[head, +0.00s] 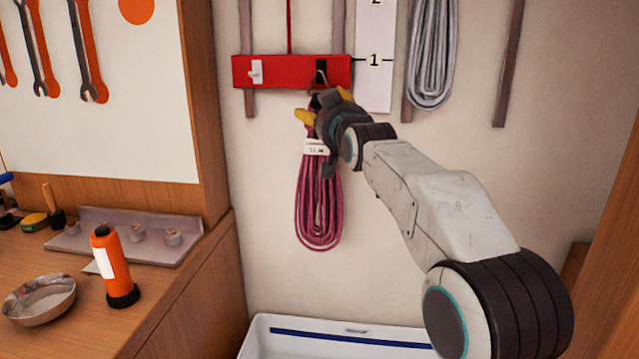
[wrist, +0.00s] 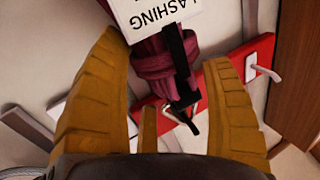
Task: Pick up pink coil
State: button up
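The pink coil (head: 318,215) hangs against the wall below the red board (head: 285,75), under the board's dark right-hand hook (head: 321,72). A white label (head: 315,148) is on its upper part; in the wrist view the label (wrist: 150,14) reads "LASHING". My gripper (head: 325,105) is at the top of the coil, just below the board. In the wrist view its yellow fingers are spread apart, with the pink coil (wrist: 160,62) and its dark strap showing between and beyond them. Whether either finger touches the coil cannot be told. My gripper hides part of the coil's top in the head view.
A grey coil (head: 432,55) hangs to the right, beyond a white numbered strip (head: 374,60). A white hook (head: 255,70) on the board's left is empty. A white bin (head: 262,335) stands below. An orange flashlight (head: 112,265) and a bowl (head: 40,300) are on the bench left.

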jog(key=shift+r, duration=0.1)
jog(key=c, duration=0.8)
jog(key=shift+r, duration=0.15)
jog(key=shift+r, duration=0.15)
